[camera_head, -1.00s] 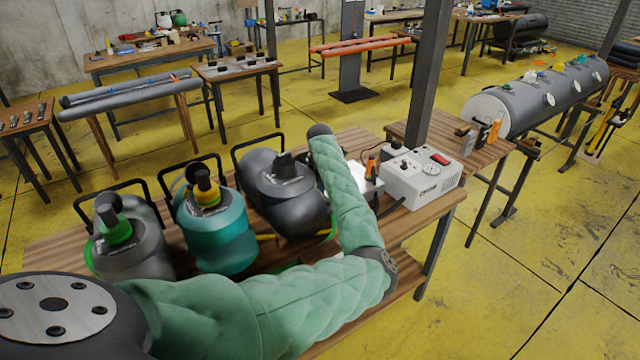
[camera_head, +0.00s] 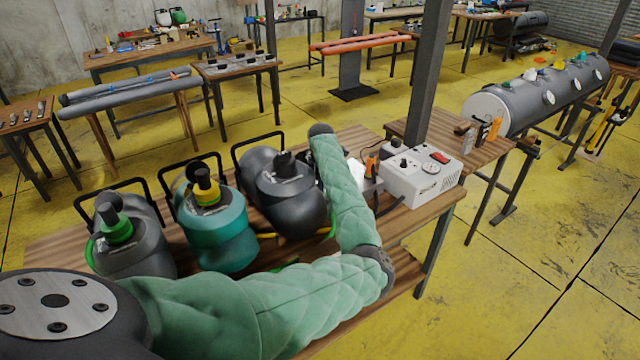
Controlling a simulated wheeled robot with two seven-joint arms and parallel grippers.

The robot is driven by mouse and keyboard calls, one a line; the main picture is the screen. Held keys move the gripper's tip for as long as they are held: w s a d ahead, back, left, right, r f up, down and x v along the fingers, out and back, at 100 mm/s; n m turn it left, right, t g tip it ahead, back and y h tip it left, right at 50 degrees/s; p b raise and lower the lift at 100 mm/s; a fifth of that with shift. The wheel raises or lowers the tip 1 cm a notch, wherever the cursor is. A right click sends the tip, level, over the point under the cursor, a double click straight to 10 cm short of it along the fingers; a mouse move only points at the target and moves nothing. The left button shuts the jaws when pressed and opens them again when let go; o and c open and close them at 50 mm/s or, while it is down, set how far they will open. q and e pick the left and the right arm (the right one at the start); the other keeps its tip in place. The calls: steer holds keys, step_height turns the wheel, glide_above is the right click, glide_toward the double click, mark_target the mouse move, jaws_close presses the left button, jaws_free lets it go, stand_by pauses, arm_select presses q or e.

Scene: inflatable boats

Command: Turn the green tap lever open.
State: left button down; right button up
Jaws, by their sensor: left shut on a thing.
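My left arm comes in from the lower left in green padding and bends back at the elbow. Its forearm rises to a dark wrist above the workbench (camera_head: 360,150). Only small dark parts of my left gripper (camera_head: 312,172) show beside the forearm, near the right grey canister (camera_head: 290,208). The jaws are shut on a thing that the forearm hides. A green strip (camera_head: 329,234) shows low beside that canister; I cannot tell whether it belongs to the tap lever. The left grey canister (camera_head: 135,258) has a green collar (camera_head: 117,231). My right gripper is out of view.
A teal canister (camera_head: 220,238) with a yellow collar stands between the grey ones. A white control box (camera_head: 421,178) stands right of my forearm. A dark post (camera_head: 430,80) rises behind it. Yellow floor on the right is clear.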

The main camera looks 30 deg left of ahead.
arm_select(q)
steer(key=shift+w+r+m, duration=0.1)
steer(key=shift+w+m, duration=0.05)
steer(key=shift+m, duration=0.25)
steer(key=shift+w+d+m+p, duration=0.15)
steer(key=shift+m+p, duration=0.15)
steer(key=shift+p, duration=0.05)
steer(key=d+m+p, duration=0.1)
steer(key=m, duration=0.1)
steer(key=w+d+m+p, duration=0.1)
steer(key=m+p, duration=0.1)
steer(key=m, duration=0.1)
steer(key=w+d+m+p, duration=0.1)
steer(key=m, duration=0.2)
steer(key=shift+d+m+p, duration=0.35)
steer(key=shift+m+p, duration=0.25)
steer(key=shift+m, duration=0.3)
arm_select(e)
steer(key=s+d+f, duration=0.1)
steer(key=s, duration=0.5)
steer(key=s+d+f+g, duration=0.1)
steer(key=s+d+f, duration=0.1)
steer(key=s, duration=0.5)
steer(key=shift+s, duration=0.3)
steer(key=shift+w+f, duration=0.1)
arm_select(q)
steer(key=c, duration=1.2)
jaws_free()
steer(key=shift+w, duration=0.1)
steer(key=shift+c, duration=0.2)
